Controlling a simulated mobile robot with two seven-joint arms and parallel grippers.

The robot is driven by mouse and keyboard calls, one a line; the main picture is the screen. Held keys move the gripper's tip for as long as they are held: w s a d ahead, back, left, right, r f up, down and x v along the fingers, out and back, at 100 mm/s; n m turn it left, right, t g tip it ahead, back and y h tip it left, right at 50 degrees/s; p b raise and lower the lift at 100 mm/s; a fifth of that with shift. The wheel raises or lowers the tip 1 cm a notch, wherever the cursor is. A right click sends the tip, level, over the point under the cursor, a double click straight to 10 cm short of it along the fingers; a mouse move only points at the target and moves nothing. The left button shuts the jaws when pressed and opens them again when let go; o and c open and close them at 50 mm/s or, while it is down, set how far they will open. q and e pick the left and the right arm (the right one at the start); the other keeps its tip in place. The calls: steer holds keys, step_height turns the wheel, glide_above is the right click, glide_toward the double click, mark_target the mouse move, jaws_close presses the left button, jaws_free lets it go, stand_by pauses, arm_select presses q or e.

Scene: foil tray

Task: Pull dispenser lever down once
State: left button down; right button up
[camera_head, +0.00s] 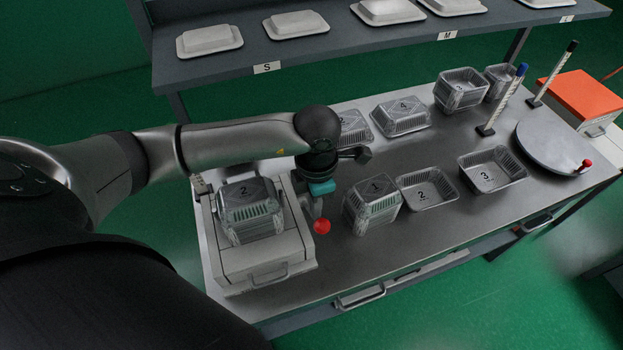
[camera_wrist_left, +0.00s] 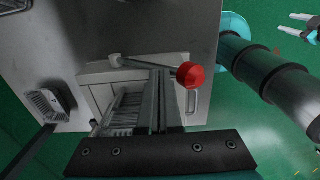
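The dispenser (camera_head: 270,262) is a light grey box at the left end of the table, with a stack of clear trays marked 2 (camera_head: 250,205) in it. Its lever ends in a red ball (camera_head: 322,227) at the box's right side. In the left wrist view the red ball (camera_wrist_left: 190,75) sits just right of my left fingertips, and the lever rod (camera_wrist_left: 140,64) runs left from it past the tips. My left gripper (camera_wrist_left: 160,72) has its fingers close together, with nothing visible between them. My right gripper (camera_wrist_left: 302,28) shows at the wrist view's upper right edge, fingers apart.
Stacked trays marked 1 (camera_head: 372,203) stand close right of the lever. Trays marked 2 (camera_head: 427,188) and 3 (camera_head: 490,170) lie further right. A round plate (camera_head: 553,148) and an orange-topped box (camera_head: 585,97) are at the right end. A shelf (camera_head: 350,42) runs behind.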

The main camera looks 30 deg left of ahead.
arm_select(q)
steer(key=w+a+r, duration=0.5)
steer(key=a, duration=0.1)
steer(key=shift+w+a+r, duration=0.15)
steer(key=shift+w+a, duration=0.2)
stand_by(0.5)
step_height(320, 180, up, 9)
steer(key=p, duration=0.6)
steer(key=shift+s, duration=0.1)
stand_by(0.4)
